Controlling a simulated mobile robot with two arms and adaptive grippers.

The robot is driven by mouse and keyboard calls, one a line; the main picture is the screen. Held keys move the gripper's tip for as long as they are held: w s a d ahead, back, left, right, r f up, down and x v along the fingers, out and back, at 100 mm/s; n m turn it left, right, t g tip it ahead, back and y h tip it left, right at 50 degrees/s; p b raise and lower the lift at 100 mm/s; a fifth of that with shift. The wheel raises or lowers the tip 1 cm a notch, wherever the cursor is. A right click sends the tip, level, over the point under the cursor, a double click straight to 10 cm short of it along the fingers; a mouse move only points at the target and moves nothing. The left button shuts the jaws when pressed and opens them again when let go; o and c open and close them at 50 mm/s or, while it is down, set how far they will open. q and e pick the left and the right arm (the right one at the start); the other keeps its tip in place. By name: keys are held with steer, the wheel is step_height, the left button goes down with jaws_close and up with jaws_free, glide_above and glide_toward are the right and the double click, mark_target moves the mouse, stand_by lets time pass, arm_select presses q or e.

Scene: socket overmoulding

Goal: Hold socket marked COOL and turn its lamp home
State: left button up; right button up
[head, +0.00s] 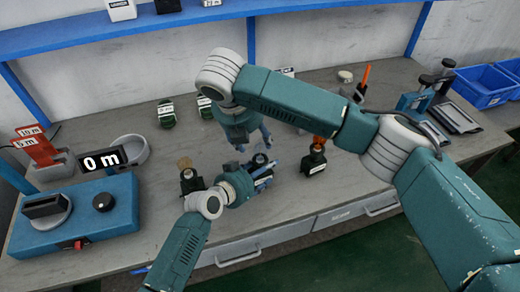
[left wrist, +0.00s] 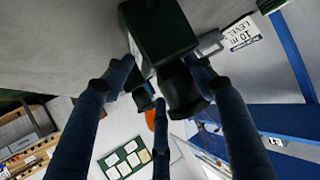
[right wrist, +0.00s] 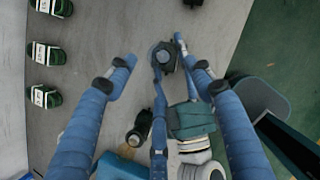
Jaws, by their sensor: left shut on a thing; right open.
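My left gripper (head: 260,174) is shut on a small dark socket (head: 259,159) low over the middle of the bench. The held socket is a dark block close between the fingers in the left wrist view (left wrist: 160,35). In the right wrist view its round top (right wrist: 162,56) faces me. I cannot read its mark or make out its lamp. My right gripper (head: 243,138) is open and empty, above and just behind the held socket. In the right wrist view its spread fingers (right wrist: 152,65) point at that socket, apparently without gripping it.
Another dark socket with an amber-topped lamp (head: 188,178) stands left, and one with an orange top (head: 315,155) right. Green labelled items (head: 166,114) lie behind. A blue device reading 0 m (head: 95,205) stands left; blue bins (head: 482,86) stand right. A blue shelf (head: 180,22) runs above.

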mark_target(259, 148)
steer(key=x, duration=0.9)
steer(key=shift+w+f, duration=0.1)
steer(key=shift+f, duration=0.3)
steer(key=c, duration=1.2)
